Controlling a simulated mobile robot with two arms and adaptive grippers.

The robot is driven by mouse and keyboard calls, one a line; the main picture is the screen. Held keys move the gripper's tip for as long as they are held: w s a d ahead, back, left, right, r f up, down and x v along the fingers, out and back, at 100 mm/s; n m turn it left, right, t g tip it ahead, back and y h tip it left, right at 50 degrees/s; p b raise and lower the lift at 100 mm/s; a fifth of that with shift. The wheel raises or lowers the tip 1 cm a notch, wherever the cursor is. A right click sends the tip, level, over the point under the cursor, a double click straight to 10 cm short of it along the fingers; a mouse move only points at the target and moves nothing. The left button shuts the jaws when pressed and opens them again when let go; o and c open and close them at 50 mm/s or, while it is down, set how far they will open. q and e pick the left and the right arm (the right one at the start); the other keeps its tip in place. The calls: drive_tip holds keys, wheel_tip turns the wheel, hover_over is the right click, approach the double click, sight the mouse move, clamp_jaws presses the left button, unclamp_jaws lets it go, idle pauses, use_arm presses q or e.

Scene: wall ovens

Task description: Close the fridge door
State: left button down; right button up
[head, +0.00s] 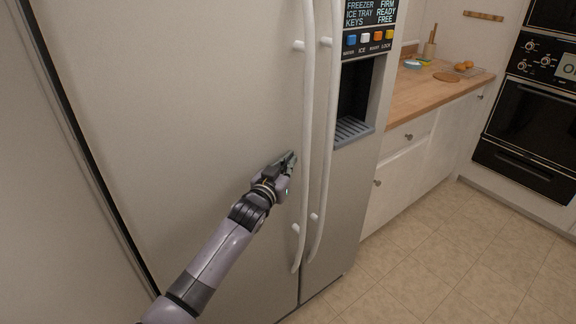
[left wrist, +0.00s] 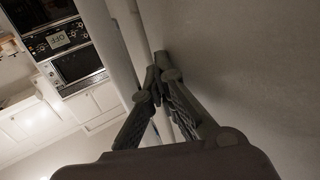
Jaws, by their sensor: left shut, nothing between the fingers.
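The fridge's wide left door (head: 180,90) fills the left and middle of the head view, with a long white handle (head: 308,130) along its right edge. The narrower right door (head: 345,190) has its own white handle (head: 327,130) and a dispenser. The two doors look flush or nearly so; I cannot tell if a small gap is left. My left gripper (head: 291,160) is shut and empty, in front of the left door just left of its handle. In the left wrist view its fingertips (left wrist: 160,75) meet close to the door surface (left wrist: 250,70); contact is unclear. My right gripper is not in view.
A dark vertical gap (head: 85,150) runs along the left door's outer side. A wooden counter (head: 425,92) with white cabinets stands right of the fridge, and black wall ovens (head: 535,110) are at the far right. The tiled floor (head: 440,260) in front is clear.

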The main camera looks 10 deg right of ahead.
use_arm(q)
drive_tip(key=shift+w+a+r, duration=0.1)
drive_tip(key=shift+a+r, duration=0.15)
